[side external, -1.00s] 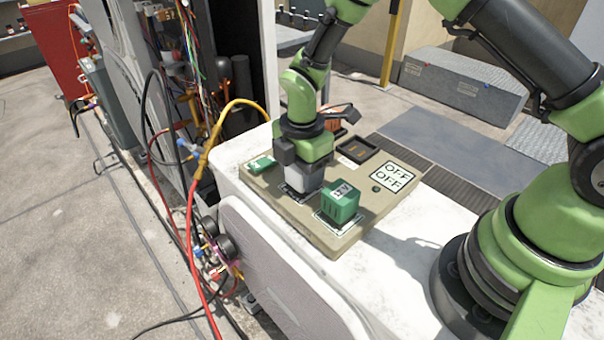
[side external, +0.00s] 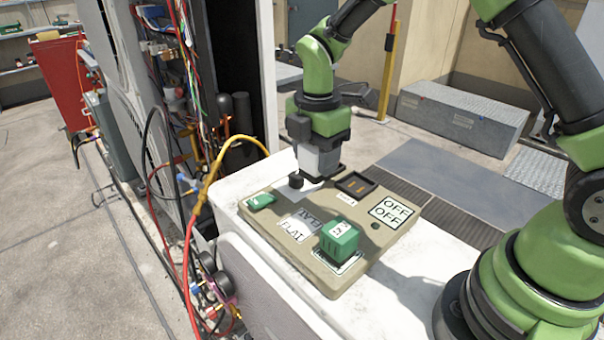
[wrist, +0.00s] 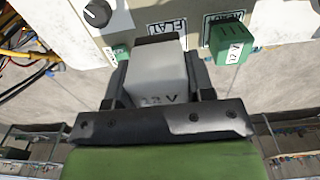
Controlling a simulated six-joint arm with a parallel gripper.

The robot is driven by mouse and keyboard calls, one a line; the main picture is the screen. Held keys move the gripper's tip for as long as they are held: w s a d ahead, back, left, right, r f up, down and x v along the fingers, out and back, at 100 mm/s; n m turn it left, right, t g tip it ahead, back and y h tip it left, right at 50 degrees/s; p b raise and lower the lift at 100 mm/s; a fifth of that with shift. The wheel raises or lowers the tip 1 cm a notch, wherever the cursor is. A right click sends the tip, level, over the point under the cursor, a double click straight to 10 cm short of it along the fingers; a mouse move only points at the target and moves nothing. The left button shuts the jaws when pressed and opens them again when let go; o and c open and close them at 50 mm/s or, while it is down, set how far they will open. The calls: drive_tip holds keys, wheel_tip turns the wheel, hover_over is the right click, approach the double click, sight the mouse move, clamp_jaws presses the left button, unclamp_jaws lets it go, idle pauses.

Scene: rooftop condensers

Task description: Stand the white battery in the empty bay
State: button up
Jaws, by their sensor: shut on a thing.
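The white battery (side external: 315,160) is between the jaws of my gripper (side external: 319,152), which is shut on it. It hangs above the far part of the beige board (side external: 265,228), left of the dark-framed empty bay (side external: 355,185). In the wrist view the battery (wrist: 157,75) fills the space between the fingers of my gripper (wrist: 158,85), with a "12 V" mark on it. The empty bay does not show in the wrist view.
A green 12 V battery (side external: 339,240) stands at the board's near side. A small green piece (side external: 261,201), a black knob (side external: 296,181), a "FLAT" label (side external: 292,230) and an "OFF OFF" plate (side external: 389,210) are also there. A yellow hose (side external: 232,163) runs past the left edge.

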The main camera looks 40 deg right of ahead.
drive_tip(key=d+f, duration=0.1)
drive_tip(key=d, duration=0.3)
drive_tip(key=d+f, duration=0.1)
drive_tip(key=d, duration=0.2)
drive_tip(key=d+f, duration=0.1)
drive_tip(key=d, duration=0.3)
drive_tip(key=shift+s+d+f, duration=0.15)
drive_tip(key=shift+s+d, duration=0.2)
drive_tip(key=shift+s, duration=0.05)
drive_tip(key=shift+d+f, duration=0.15)
drive_tip(key=shift+f, duration=1.8)
drive_tip(key=shift+f, duration=0.85)
drive_tip(key=o, duration=1.1)
